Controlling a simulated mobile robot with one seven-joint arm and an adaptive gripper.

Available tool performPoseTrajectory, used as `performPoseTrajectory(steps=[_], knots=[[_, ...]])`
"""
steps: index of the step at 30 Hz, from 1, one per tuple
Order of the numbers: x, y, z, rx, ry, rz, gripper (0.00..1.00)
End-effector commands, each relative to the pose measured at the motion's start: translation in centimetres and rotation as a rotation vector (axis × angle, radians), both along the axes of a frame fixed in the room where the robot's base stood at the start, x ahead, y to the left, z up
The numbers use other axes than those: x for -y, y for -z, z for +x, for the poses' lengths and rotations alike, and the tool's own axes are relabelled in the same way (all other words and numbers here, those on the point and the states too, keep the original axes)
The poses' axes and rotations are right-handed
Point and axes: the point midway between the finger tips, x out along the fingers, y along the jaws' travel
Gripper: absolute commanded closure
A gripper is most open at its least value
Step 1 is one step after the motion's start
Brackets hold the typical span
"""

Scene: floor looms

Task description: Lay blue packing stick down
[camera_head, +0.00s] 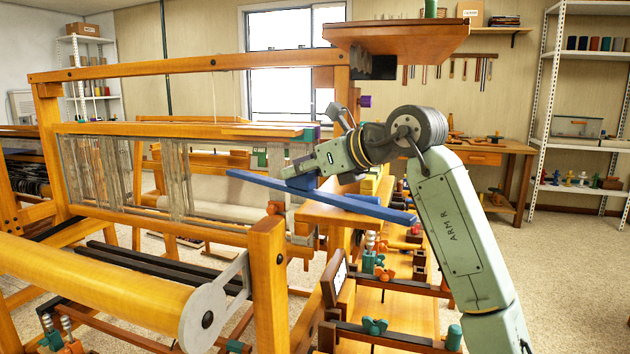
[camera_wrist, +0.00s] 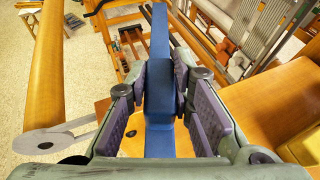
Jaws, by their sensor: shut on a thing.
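The blue packing stick (camera_head: 255,181) is a long, flat blue bar with a raised block at its middle. My gripper (camera_head: 302,179) is shut on that block. In the wrist view the block (camera_wrist: 161,92) sits between the dark pads of my gripper (camera_wrist: 163,98), and the stick runs away from me and back beneath me. In the head view the stick spans from in front of the loom's hanging heddles, across the wooden bench board (camera_head: 322,213), to the right. I cannot tell whether its underside touches the board.
The wooden loom (camera_head: 268,265) fills the left, with a thick front beam (camera_head: 100,283) and upright posts. A wooden shelf top (camera_head: 395,38) overhangs above my gripper. Pegs and clamps (camera_head: 374,326) crowd the lower frame. Carpet (camera_head: 555,265) is clear at right.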

Motion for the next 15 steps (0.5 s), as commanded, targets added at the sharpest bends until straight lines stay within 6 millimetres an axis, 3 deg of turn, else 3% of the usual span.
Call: performPoseTrajectory(steps=[8, 15], knots=[[2.4, 0.1, 1.3, -0.002, 0.002, 0.003, 1.0], [2.5, 3.5, 1.3, -0.001, -0.002, 0.002, 1.0]])
